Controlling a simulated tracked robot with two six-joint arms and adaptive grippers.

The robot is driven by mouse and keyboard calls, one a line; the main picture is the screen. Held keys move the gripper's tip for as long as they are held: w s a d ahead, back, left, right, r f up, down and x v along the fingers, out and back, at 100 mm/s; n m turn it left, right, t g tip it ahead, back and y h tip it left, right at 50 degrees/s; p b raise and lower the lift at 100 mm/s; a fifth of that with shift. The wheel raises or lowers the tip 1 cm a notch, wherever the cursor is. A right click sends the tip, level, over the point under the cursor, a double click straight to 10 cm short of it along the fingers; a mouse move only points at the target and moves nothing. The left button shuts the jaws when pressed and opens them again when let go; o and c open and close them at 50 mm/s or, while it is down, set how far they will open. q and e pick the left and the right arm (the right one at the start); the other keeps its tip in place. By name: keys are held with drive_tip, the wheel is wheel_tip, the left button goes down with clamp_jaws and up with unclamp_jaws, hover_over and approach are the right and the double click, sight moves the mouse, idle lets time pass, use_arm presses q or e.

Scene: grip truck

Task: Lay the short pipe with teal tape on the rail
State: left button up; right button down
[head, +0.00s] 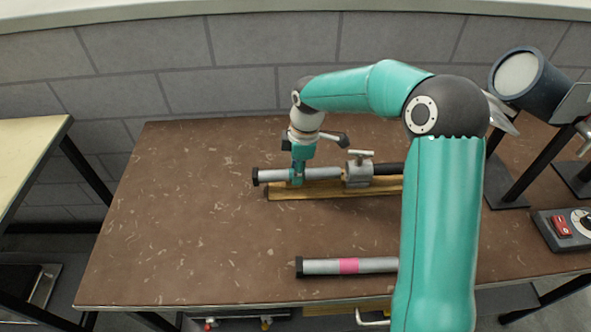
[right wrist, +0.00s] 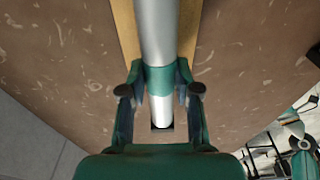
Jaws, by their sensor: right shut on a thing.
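The pipe with teal tape is a silver tube (head: 322,173) with a dark end cap at its left. It lies level along the wooden rail (head: 335,191), with its left end past the rail's end. My right gripper (head: 297,178) is shut on it from above, near that left end. In the right wrist view my fingers (right wrist: 160,78) stand on both sides of the teal tape (right wrist: 158,80), and the rail runs under the tube. I cannot tell whether the tube touches the rail. My left gripper is not in view.
A metal clamp (head: 358,173) with a T-handle stands on the rail at the tube's right, with a dark rod (head: 388,170) beyond. A pipe with pink tape (head: 348,266) lies in front. A lamp (head: 525,76) and a switch box (head: 567,228) are at right. The bench's left is clear.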

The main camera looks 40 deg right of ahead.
drive_tip(key=c, duration=0.7)
unclamp_jaws()
drive_tip(key=shift+c, duration=0.2)
